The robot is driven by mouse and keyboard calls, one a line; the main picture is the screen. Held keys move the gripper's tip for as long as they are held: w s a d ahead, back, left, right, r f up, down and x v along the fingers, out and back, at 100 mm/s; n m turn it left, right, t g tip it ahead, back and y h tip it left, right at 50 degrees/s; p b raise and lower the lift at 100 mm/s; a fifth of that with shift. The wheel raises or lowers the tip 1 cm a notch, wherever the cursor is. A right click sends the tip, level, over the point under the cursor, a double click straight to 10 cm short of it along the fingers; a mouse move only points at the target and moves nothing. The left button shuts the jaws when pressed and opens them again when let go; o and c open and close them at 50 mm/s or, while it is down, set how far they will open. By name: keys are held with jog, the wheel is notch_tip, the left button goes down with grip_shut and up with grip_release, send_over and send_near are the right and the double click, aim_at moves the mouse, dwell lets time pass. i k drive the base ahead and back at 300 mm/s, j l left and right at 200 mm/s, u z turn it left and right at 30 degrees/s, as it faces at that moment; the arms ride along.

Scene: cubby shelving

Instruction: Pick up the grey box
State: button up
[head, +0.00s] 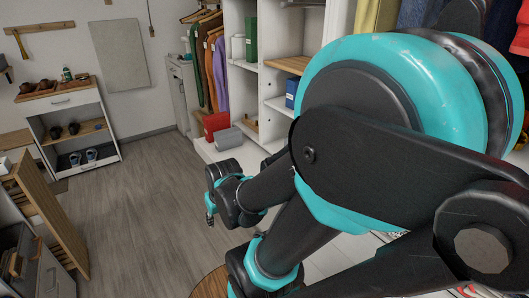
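A grey box (228,138) sits low at the foot of the white cubby shelving, just right of and in front of a red box (215,124). My gripper (210,216) is at the far end of my arm, over the wooden floor, nearer to me than the grey box and apart from it. Its fingers are small and mostly hidden by my wrist, so I cannot tell whether they are open or shut. My large teal and black arm covers much of the right half of the view.
White cubby shelving (244,85) holds hanging clothes (208,70), a green box (251,38) and a blue box (291,92). A shoe cabinet (62,101) stands at the left wall. A slatted wooden piece (50,215) stands at left. The floor between is clear.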

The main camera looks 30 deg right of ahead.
aim_at(230, 138)
jog(key=i+j+z, duration=0.85)
jog(key=j+z, duration=0.2)
jog(key=j, duration=0.1)
